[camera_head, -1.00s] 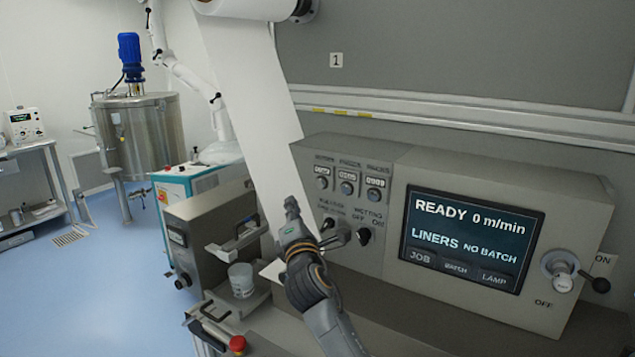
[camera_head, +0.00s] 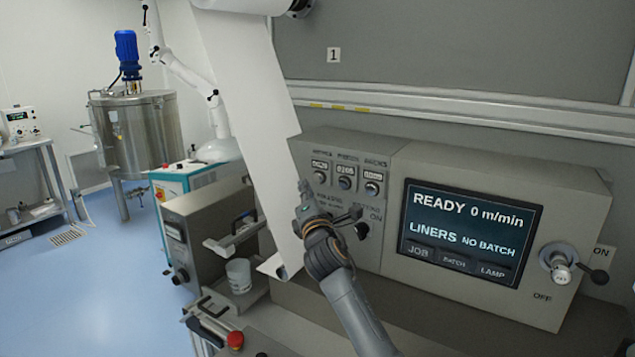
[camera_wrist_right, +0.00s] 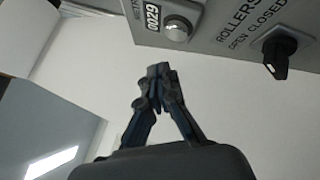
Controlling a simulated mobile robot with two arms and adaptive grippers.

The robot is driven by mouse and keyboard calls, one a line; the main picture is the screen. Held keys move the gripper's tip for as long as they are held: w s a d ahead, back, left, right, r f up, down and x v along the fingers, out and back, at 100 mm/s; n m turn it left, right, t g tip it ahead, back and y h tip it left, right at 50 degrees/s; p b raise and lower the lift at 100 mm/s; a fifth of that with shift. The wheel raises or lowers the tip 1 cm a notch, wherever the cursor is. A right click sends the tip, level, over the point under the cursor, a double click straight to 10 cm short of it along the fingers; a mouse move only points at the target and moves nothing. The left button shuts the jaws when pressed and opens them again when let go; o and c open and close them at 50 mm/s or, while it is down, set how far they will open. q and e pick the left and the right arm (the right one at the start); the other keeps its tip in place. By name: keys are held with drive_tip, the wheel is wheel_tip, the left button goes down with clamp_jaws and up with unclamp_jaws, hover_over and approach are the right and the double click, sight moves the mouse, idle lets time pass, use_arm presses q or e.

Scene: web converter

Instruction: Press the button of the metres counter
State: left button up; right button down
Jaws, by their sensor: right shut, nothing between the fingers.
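The metres counter (camera_head: 320,165) is the leftmost of three small counters on the grey panel, with its round button (camera_head: 320,178) just below the digits. In the right wrist view the counter (camera_wrist_right: 152,14) reads 00229, and its silver button (camera_wrist_right: 177,29) is clear of my fingers. My right gripper (camera_head: 303,187) is shut and empty, below and left of the button in the head view. In the wrist view its fingertips (camera_wrist_right: 158,71) point toward the panel and do not cover the button; the exact gap is unclear. My left gripper is not in view.
A white web (camera_head: 245,110) hangs just left of the counters, close to my right gripper. A black rollers knob (camera_wrist_right: 279,53) sits right of the button. The screen (camera_head: 470,233) shows READY 0 m/min. A cup (camera_head: 239,276) stands below left.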

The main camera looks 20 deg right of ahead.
sight(319, 178)
drive_tip(key=shift+w+d, duration=0.7)
drive_tip(key=shift+d, duration=0.25)
drive_tip(key=shift+w+d, duration=0.1)
idle(0.8)
drive_tip(key=shift+w+d, duration=0.2)
drive_tip(key=shift+w+d, duration=0.35)
drive_tip(key=shift+d, duration=0.1)
idle(0.9)
idle(0.3)
drive_tip(key=shift+s+a, duration=0.65)
drive_tip(key=shift+a, duration=0.1)
drive_tip(key=shift+a, duration=0.1)
